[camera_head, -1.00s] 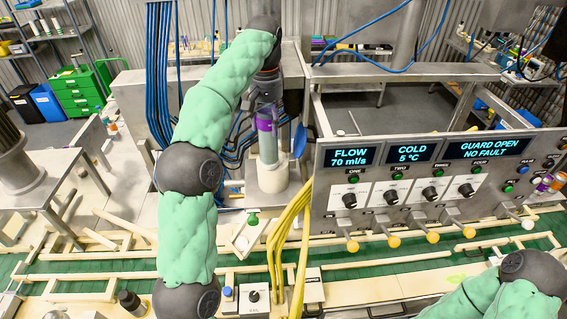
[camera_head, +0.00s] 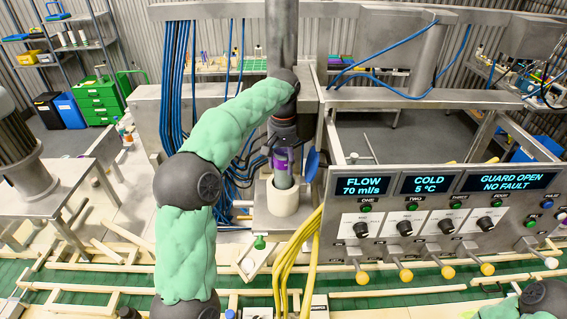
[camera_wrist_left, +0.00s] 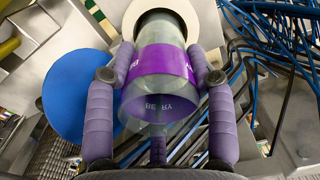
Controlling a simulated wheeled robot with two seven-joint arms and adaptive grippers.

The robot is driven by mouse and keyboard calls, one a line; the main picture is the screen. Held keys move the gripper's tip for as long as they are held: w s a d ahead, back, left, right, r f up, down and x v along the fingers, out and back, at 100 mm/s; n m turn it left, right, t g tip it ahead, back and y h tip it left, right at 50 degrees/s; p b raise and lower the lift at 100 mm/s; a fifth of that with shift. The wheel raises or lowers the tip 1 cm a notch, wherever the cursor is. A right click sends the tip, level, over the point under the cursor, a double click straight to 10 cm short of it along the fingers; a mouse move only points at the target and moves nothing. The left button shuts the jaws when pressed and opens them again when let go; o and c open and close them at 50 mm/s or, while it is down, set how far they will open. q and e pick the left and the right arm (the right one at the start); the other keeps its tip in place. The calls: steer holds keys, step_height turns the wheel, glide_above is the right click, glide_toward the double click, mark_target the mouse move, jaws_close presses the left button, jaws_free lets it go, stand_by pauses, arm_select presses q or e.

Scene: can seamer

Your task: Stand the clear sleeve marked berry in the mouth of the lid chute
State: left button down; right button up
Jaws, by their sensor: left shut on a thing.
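The clear sleeve (camera_head: 284,180) has a purple band; the left wrist view shows the sleeve (camera_wrist_left: 165,62) with "BERRY" on that band. My left gripper (camera_head: 284,150) is shut on it, one padded finger on each side in the left wrist view (camera_wrist_left: 162,78). The sleeve hangs roughly upright. Its lower end appears inside the mouth of the cream, round lid chute (camera_head: 283,203), whose rim shows around the sleeve's far end in the left wrist view (camera_wrist_left: 133,12). How deep it sits is hidden. My right gripper is out of view.
A blue disc (camera_head: 312,165) stands close to the right of the sleeve; it is large in the left wrist view (camera_wrist_left: 75,90). Blue hoses (camera_head: 235,190) run left of the chute, yellow hoses (camera_head: 296,250) in front. The control panel (camera_head: 440,215) fills the right side.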

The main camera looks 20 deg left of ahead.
arm_select(q)
steer(key=shift+f, duration=0.5)
steer(key=shift+f, duration=0.6)
steer(key=shift+c, duration=2.2)
jaws_free()
steer(key=shift+r, duration=0.1)
step_height(320, 180, up, 13)
